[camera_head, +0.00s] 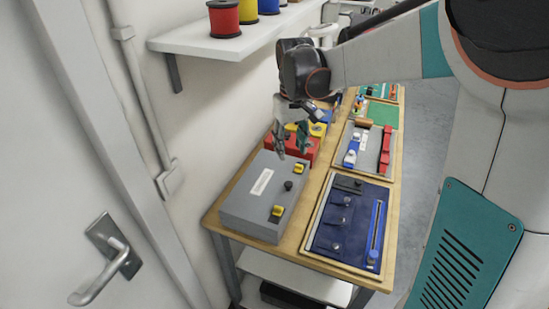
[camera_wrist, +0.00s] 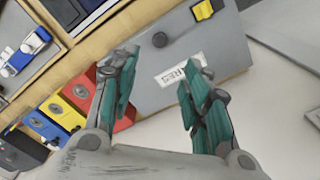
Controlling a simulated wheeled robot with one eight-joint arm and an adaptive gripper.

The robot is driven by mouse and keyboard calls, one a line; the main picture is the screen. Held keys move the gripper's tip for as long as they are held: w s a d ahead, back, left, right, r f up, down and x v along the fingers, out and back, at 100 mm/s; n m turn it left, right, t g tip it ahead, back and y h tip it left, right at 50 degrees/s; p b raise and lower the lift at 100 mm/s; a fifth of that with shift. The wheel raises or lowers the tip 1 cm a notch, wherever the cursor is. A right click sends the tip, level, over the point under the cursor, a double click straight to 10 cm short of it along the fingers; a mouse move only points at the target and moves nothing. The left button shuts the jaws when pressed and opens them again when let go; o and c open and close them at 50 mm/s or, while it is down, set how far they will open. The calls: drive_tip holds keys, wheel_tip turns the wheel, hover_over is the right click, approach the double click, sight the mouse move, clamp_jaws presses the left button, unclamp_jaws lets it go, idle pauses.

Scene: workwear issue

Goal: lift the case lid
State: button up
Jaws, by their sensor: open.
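The grey case (camera_head: 243,207) sits near the front left of the wooden bench, with its lid down. Its lid has a white label (camera_head: 262,182), a round black knob (camera_head: 288,185) and two yellow latches, one at the near end (camera_head: 277,210) and one at the far end (camera_head: 299,168). In the wrist view the case (camera_wrist: 225,55) fills the upper middle, with the knob (camera_wrist: 160,40) and one yellow latch (camera_wrist: 203,11) showing. My gripper (camera_head: 291,145) is open and empty, above the far end of the case. In the wrist view my gripper's teal fingers (camera_wrist: 157,72) stand apart.
Red, yellow and blue boxes (camera_wrist: 82,92) stand just beyond the case. A dark blue panel tray (camera_head: 345,217) lies right of it. A wall shelf (camera_head: 240,42) with spools hangs above left. More trays line the bench behind. Grey floor (camera_head: 430,135) is open at right.

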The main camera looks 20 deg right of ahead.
sight(288, 183)
wheel_tip(288, 183, down, 14)
drive_tip(key=b, duration=0.4)
idle(0.3)
clamp_jaws()
